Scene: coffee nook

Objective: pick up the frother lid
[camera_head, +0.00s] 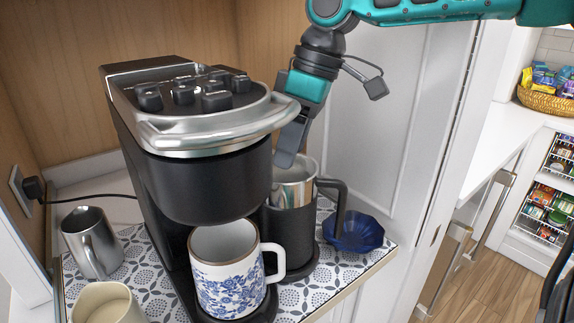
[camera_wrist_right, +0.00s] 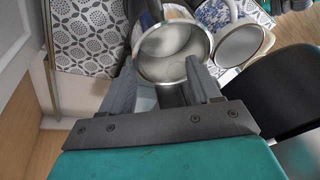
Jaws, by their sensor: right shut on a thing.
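The frother (camera_head: 290,225) is a dark jug with a side handle and a steel inside, standing right of the coffee machine. Its round steel mouth (camera_wrist_right: 170,45) shows in the wrist view. My right gripper (camera_head: 287,158) reaches down to the frother's top from above; in the wrist view its two fingers (camera_wrist_right: 161,78) sit at the near side of the round rim. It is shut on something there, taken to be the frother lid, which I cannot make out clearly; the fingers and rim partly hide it.
The coffee machine (camera_head: 205,185) stands close left of my right gripper. A blue-flowered mug (camera_head: 225,285) sits under its spout. A blue bowl (camera_head: 354,232) is right of the frother. A steel pitcher (camera_head: 90,243) and a cream vessel (camera_head: 105,305) are at left. A white panel (camera_head: 385,130) rises at right.

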